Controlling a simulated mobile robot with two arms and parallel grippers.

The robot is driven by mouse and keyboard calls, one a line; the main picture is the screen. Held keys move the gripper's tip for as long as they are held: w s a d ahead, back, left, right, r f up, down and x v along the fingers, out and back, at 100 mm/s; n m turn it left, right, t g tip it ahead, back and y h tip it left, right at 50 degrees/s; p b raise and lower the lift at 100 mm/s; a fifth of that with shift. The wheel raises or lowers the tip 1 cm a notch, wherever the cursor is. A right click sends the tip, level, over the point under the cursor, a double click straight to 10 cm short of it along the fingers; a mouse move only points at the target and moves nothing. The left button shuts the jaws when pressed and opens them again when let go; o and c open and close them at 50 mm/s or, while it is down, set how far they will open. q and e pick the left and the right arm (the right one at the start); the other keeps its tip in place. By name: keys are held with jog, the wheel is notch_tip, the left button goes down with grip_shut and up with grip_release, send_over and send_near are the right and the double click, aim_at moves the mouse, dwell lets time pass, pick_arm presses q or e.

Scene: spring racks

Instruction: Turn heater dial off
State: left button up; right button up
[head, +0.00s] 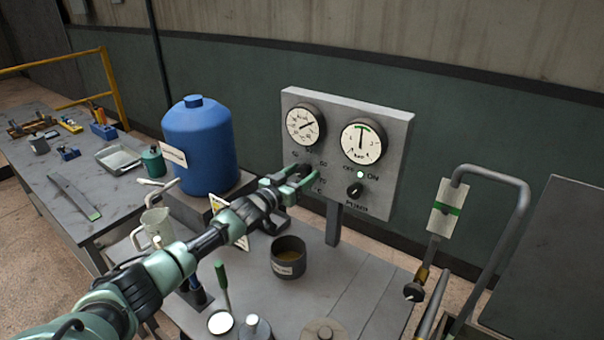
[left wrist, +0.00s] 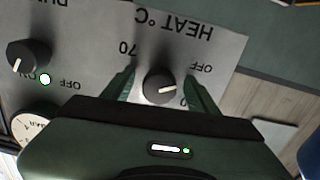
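The heater dial (left wrist: 160,86) is a black knob with a white pointer line, under the lettering HEAT °C in the left wrist view, where the panel appears upside down. Its pointer is turned toward the right of that picture, a little below the OFF mark (left wrist: 201,68). My left gripper (left wrist: 163,92) is open, with one green finger on each side of the dial; I cannot tell whether either touches it. In the head view the left gripper (head: 301,178) is at the lower left of the grey panel (head: 398,130) and hides the dial. My right gripper is not in view.
A dark pot (head: 288,258) sits below the gripper. A bent pipe (head: 522,200) rises at right.

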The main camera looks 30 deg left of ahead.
aim_at(301, 175)
pick_arm(q)
jog(key=shift+s+r, duration=0.1)
jog(key=s+a+b, duration=0.1)
jog(key=s+b, duration=0.1)
jog(key=s, duration=0.5)
jog(key=shift+s+a, duration=0.15)
jog(key=shift+s, duration=0.1)
dwell(0.4)
